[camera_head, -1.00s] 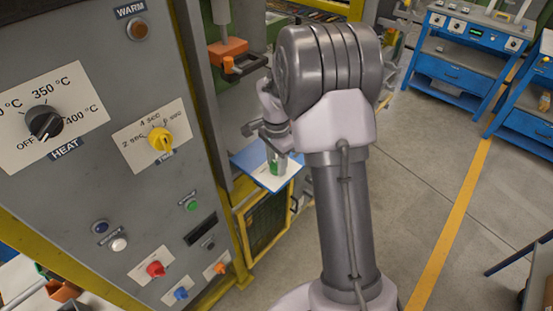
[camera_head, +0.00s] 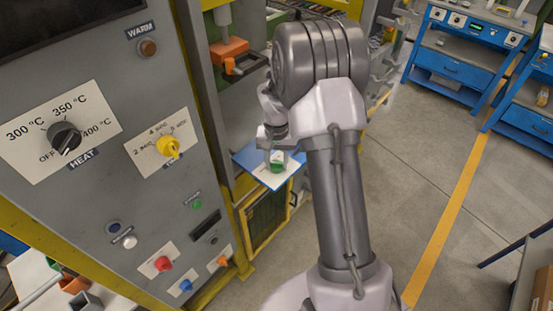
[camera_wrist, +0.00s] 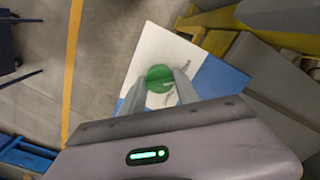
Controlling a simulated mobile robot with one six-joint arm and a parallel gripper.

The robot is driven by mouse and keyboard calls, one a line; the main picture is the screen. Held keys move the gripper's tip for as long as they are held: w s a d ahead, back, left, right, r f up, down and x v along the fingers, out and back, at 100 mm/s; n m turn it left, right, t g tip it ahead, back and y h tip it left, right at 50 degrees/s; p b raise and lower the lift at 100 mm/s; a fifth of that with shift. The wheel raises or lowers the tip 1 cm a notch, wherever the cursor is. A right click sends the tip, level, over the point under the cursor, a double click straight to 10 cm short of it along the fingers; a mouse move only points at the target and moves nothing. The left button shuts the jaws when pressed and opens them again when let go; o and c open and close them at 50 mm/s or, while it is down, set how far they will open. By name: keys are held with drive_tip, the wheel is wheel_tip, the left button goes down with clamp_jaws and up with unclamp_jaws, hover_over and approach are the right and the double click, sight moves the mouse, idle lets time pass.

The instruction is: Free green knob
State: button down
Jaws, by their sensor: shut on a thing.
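The green knob (camera_wrist: 159,78) is round and sits over a white plate area (camera_wrist: 160,47) on a blue panel (camera_wrist: 222,78). My gripper (camera_wrist: 163,88) is shut on the green knob, with one finger on each side of it in the wrist view. The knob also shows as a small green spot in the head view (camera_head: 277,166), below my gripper (camera_head: 278,158). The knob's underside and how it joins the panel are hidden.
A grey control panel (camera_head: 110,190) with a black heat dial (camera_head: 64,138), a yellow dial (camera_head: 168,146) and several small buttons stands at the left. An orange clamp (camera_head: 230,50) is behind my arm. Open floor (camera_head: 420,150) lies to the right.

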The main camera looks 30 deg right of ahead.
sight(276, 162)
drive_tip(key=shift+n, duration=0.6)
drive_tip(key=c, duration=0.9)
unclamp_jaws()
wheel_tip(276, 162, up, 18)
drive_tip(key=p, duration=0.5)
drive_tip(key=shift+f, duration=0.25)
